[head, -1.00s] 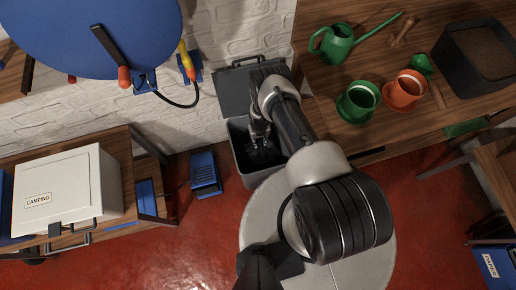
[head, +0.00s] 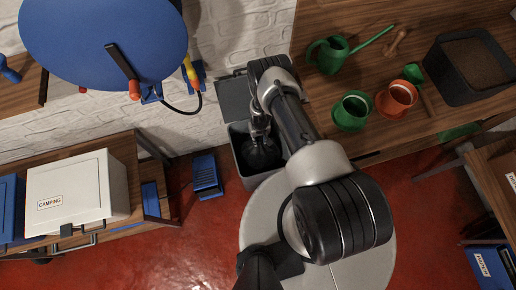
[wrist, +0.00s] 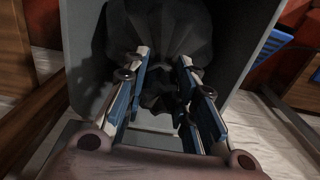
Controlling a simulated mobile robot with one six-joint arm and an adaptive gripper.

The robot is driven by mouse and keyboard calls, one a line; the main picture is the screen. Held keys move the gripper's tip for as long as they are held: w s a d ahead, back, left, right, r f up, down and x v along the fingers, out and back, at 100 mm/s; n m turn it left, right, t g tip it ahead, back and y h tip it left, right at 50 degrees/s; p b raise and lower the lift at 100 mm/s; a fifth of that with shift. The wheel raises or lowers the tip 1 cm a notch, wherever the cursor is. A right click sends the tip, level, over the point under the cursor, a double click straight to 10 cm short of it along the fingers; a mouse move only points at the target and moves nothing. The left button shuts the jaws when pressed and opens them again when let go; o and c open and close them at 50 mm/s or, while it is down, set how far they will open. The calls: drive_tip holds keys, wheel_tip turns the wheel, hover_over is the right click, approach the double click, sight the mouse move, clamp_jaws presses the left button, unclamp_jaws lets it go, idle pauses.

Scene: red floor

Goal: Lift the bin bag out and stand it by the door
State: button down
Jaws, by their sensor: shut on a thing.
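The black bin bag (head: 262,156) is inside the grey bin (head: 239,165), whose lid (head: 232,101) is open against the wall side. My gripper (head: 260,127) points down at the bin's mouth. In the wrist view, my gripper (wrist: 168,92) has its fingers on both sides of the bag's gathered dark neck and is shut on it. The bag's crumpled body (wrist: 160,30) spreads beyond the fingers, between the bin walls (wrist: 85,50). The bag's underside is hidden. No door is clearly in view.
A blue pedal-like box (head: 207,176) stands on the red floor left of the bin. A shelf with a white camping box (head: 85,185) is further left. The right bench carries a green watering can (head: 334,54), a green pot (head: 352,111) and an orange pot (head: 397,98).

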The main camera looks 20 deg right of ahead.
wheel_tip(320, 180, up, 35)
drive_tip(key=p, duration=2.2)
drive_tip(key=shift+w+f, duration=0.15)
drive_tip(key=shift+f, duration=0.05)
idle(1.3)
idle(0.3)
